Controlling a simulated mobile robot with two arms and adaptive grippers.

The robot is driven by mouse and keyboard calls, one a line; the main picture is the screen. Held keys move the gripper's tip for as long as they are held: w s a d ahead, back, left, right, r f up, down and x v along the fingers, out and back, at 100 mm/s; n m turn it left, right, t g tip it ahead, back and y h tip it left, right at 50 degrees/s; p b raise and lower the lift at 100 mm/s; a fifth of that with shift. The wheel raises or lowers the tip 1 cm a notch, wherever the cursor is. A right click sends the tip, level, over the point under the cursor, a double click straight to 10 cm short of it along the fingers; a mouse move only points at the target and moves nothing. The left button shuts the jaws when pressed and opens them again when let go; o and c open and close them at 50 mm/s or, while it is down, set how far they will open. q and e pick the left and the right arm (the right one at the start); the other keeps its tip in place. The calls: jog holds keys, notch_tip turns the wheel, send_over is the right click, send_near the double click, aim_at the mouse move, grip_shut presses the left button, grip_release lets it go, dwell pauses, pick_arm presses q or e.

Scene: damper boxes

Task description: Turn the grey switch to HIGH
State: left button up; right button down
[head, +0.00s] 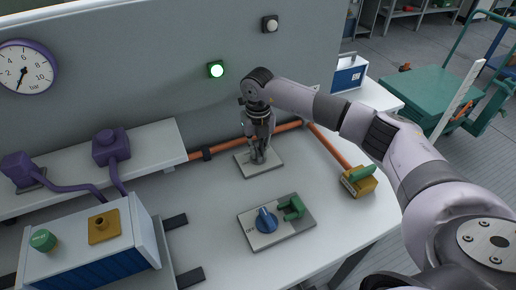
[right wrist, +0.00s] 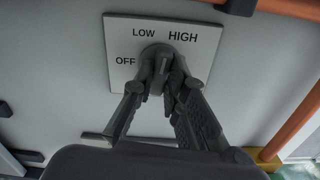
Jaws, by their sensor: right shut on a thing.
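The grey switch (right wrist: 157,50) sits on a white plate (right wrist: 120,35) marked OFF at the left, LOW at the top and HIGH at the upper right. My right gripper (right wrist: 165,72) is shut on the switch's knob, with a finger on each side. The fingers hide much of the knob, so I cannot tell which mark it points to. In the head view my right gripper (head: 258,157) reaches down to the plate (head: 243,166) on the bench, and the switch is mostly hidden. My left gripper is not in view.
A blue rotary switch (head: 265,220) and a green part (head: 292,208) sit on a nearer plate. An orange pipe (head: 286,127) runs behind, with a brass valve (head: 358,181) at the right. A box (head: 90,262) stands at the left.

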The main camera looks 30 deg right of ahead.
aim_at(258, 152)
jog(key=shift+m+p, duration=0.3)
jog(key=shift+m, duration=1.9)
jog(key=c, duration=1.6)
grip_release()
notch_tip(258, 152, up, 12)
